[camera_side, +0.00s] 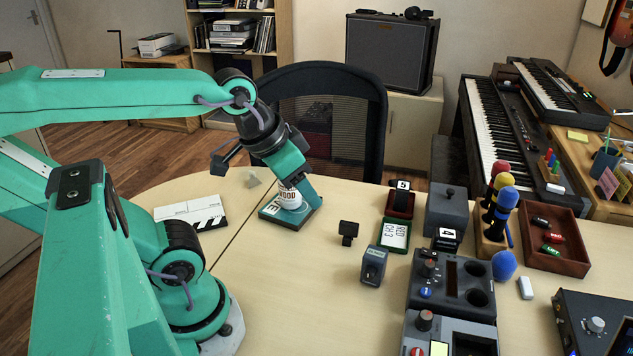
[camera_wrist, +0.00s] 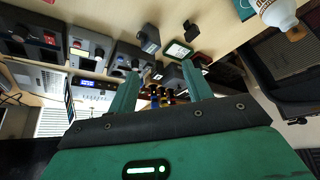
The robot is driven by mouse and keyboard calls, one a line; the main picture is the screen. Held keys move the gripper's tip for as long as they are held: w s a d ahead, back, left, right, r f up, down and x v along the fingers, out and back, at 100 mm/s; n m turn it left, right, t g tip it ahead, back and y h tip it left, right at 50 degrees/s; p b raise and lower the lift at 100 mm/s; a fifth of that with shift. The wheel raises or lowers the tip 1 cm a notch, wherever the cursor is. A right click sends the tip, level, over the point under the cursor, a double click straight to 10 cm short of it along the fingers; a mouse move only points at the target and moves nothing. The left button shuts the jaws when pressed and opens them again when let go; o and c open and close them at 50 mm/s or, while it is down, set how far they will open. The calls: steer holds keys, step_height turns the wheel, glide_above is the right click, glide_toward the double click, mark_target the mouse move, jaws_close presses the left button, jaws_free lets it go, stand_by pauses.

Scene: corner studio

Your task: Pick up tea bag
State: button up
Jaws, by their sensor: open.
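A small pale grey pyramid-shaped piece, which looks like the tea bag (camera_side: 253,179), sits near the far edge of the table in the side view. It lies left of and behind the white bottle. I do not make it out in the wrist view. My gripper (camera_side: 316,203) points down beside the bottle, right of the tea bag and apart from it. In the wrist view my gripper (camera_wrist: 162,70) shows two spread teal fingers with nothing held between them.
The white bottle (camera_side: 287,197) stands on a teal-edged square base (camera_side: 272,212) close to my gripper. A clapperboard (camera_side: 190,213) lies to the left. A dark chair (camera_side: 345,110) is behind the table.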

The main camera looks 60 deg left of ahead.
step_height(320, 180, up, 5)
steer(key=w+a+r+n+g+y, duration=0.1)
steer(key=w+a+r, duration=0.1)
steer(key=w+a, duration=0.25)
steer(key=w+a+r+n+g, duration=0.1)
steer(key=w+a+r+n, duration=0.15)
steer(key=a, duration=0.35)
steer(key=n+g+h, duration=0.1)
steer(key=n+g, duration=0.3)
steer(key=n, duration=0.1)
glide_above(252, 172)
steer(key=shift+m, duration=0.25)
step_height(252, 172, down, 28)
steer(key=shift+a+r, duration=0.1)
steer(key=shift+a, duration=0.05)
steer(key=shift+f, duration=2.6)
